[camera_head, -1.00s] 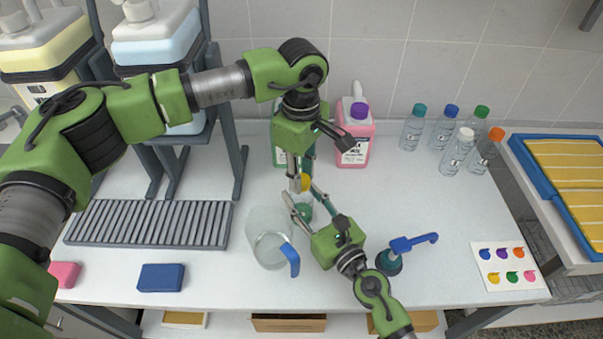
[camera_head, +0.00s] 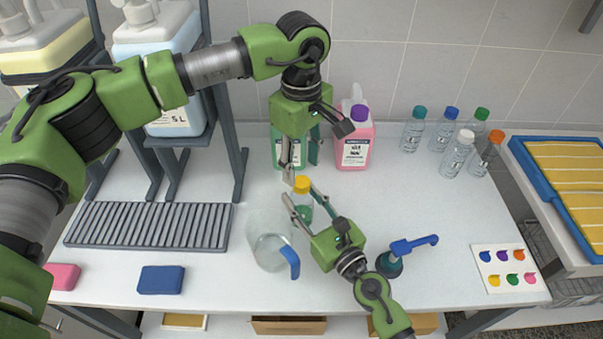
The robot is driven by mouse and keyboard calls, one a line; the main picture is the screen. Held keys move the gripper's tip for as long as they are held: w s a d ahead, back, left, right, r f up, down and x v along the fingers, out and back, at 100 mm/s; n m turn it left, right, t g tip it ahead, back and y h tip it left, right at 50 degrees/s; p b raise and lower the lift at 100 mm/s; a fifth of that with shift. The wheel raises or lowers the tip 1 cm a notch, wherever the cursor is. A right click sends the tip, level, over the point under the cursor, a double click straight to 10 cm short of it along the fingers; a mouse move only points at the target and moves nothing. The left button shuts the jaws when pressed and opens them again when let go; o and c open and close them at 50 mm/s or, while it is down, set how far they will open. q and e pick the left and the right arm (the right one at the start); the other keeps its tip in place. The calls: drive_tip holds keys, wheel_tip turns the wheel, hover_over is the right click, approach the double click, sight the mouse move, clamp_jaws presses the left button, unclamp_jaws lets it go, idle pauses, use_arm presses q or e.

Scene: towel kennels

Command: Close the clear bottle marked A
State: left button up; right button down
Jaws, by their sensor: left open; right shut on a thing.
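A clear bottle with a yellow cap (camera_head: 302,184) on its top and green liquid (camera_head: 305,213) low inside stands upright near the middle of the table. No letter A is readable on it. My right gripper (camera_head: 300,204) is shut on this bottle from the lower right. My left gripper (camera_head: 301,163) is open above the yellow cap, pointing down, with its fingertips just over it and apart from its sides.
A clear jug with a blue handle (camera_head: 271,250) stands close left of the bottle. Green (camera_head: 289,152) and pink (camera_head: 354,150) jugs and several capped bottles (camera_head: 457,153) stand behind. A colour card (camera_head: 504,268) lies right.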

sight(308, 207)
use_arm(q)
wheel_tip(308, 207, up, 8)
drive_tip(key=shift+f, duration=0.15)
use_arm(e)
drive_tip(key=c, duration=1.3)
unclamp_jaws()
drive_tip(key=shift+o, duration=0.2)
drive_tip(key=shift+v, duration=4)
use_arm(q)
drive_tip(key=shift+f, duration=0.1)
use_arm(e)
drive_tip(key=shift+d+f, duration=0.1)
